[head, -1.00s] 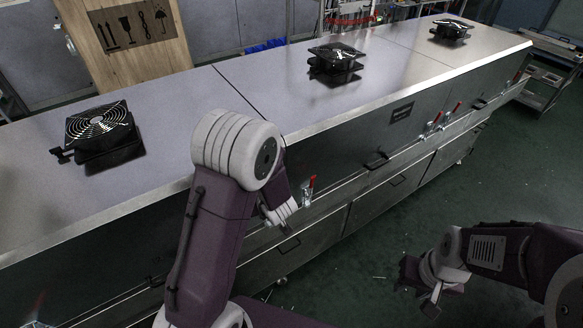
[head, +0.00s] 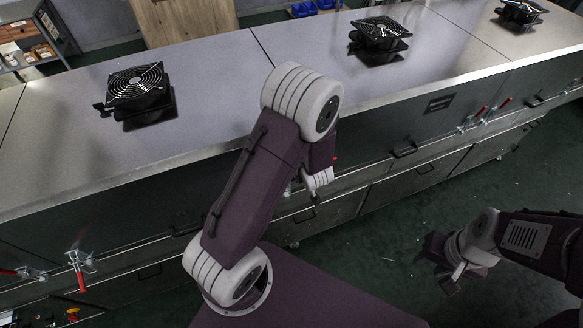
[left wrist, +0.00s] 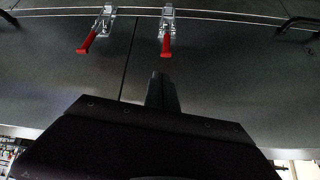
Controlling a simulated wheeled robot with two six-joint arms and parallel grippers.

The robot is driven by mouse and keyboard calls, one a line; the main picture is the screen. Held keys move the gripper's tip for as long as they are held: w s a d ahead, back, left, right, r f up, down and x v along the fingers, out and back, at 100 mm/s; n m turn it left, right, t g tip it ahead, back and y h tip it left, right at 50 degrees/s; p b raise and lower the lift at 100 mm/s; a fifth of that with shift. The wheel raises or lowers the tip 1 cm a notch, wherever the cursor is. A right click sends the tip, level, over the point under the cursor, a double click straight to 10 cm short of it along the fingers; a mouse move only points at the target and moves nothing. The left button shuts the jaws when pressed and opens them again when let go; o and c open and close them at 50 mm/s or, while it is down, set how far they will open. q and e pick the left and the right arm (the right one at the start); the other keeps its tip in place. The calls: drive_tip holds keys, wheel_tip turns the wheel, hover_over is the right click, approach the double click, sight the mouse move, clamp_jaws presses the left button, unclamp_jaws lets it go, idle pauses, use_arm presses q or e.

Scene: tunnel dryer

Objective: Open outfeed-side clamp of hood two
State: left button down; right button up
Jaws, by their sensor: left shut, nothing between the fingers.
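Two toggle clamps with red handles show side by side in the left wrist view, the left clamp (left wrist: 100,28) and the right clamp (left wrist: 166,35), one either side of a panel seam. Both handles hang downward in that view. My left gripper (left wrist: 163,86) is shut and empty, its tips a little below the right clamp and apart from it. In the head view my own left arm hides this gripper and most of the clamps there; only a bit of red handle (head: 335,158) shows. My right gripper (head: 445,275) hangs over the floor, away from the hoods; its jaws are unclear.
Black fans (head: 138,92) stand on the long steel hood tops. More red-handled clamps show at the lower left (head: 78,268) and further right (head: 480,114). Bar handles (head: 404,152) stick out from the front panels. The green floor (head: 370,245) at the right is open.

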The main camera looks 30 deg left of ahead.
use_arm(q)
drive_tip(key=x, duration=0.9)
drive_tip(key=shift+s+a+f, duration=0.1)
drive_tip(key=shift+s+a, duration=0.05)
drive_tip(key=shift+a, duration=0.1)
drive_tip(key=shift+f, duration=0.1)
drive_tip(key=shift+s+a, duration=0.1)
use_arm(e)
drive_tip(key=shift+s+a+r, duration=0.2)
drive_tip(key=shift+s+r, duration=0.1)
drive_tip(key=shift+s, duration=0.05)
